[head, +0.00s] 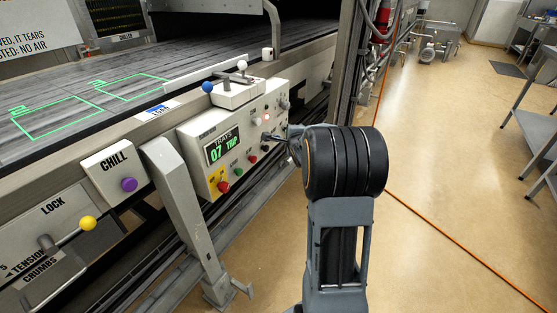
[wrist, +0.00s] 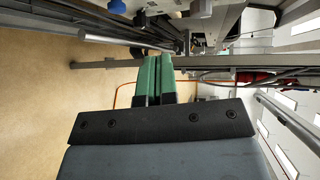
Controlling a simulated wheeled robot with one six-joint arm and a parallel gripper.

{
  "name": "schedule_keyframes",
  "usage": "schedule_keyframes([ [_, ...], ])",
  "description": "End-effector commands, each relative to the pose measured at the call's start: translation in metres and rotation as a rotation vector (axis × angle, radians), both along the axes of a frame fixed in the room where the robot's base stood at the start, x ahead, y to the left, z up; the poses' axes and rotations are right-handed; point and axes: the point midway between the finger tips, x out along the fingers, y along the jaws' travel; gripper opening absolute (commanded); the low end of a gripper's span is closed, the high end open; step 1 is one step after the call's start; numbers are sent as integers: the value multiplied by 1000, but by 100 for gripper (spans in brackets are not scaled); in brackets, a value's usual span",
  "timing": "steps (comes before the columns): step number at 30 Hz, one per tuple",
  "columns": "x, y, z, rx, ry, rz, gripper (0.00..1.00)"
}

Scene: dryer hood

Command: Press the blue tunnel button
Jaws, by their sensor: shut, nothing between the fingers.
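The control panel (head: 243,133) is a pale box on the front of the machine, with a green-lit display reading "07 TRIP". Red, green and other small buttons and knobs sit on it. I cannot pick out a blue button on the panel; a blue ball knob (head: 207,87) stands on the lever box above it. My gripper (head: 270,137) reaches left to the panel's right part; from this view I cannot tell whether it touches. In the wrist view my gripper's two green fingers (wrist: 153,60) are together with nothing between them. The arm hides part of the panel's surroundings.
A purple button (head: 129,184) sits on the CHILL box, left of the panel. A yellow ball lever (head: 88,223) is at lower left. An orange cable (head: 450,235) crosses the open floor at right.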

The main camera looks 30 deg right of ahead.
Motion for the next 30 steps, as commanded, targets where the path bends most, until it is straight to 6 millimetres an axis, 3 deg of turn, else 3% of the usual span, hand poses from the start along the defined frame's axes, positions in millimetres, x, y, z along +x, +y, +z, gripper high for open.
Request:
schedule_keyframes([
  [1,5,-20,-39,79,-80,-26,0],
  [6,12,-61,-83,309,-320,-46,0],
  [9,12,-75,-98,400,-408,-39,0],
  [16,11,-87,-110,493,-491,-23,0],
  [30,15,-84,-110,498,-493,-21,0],
])
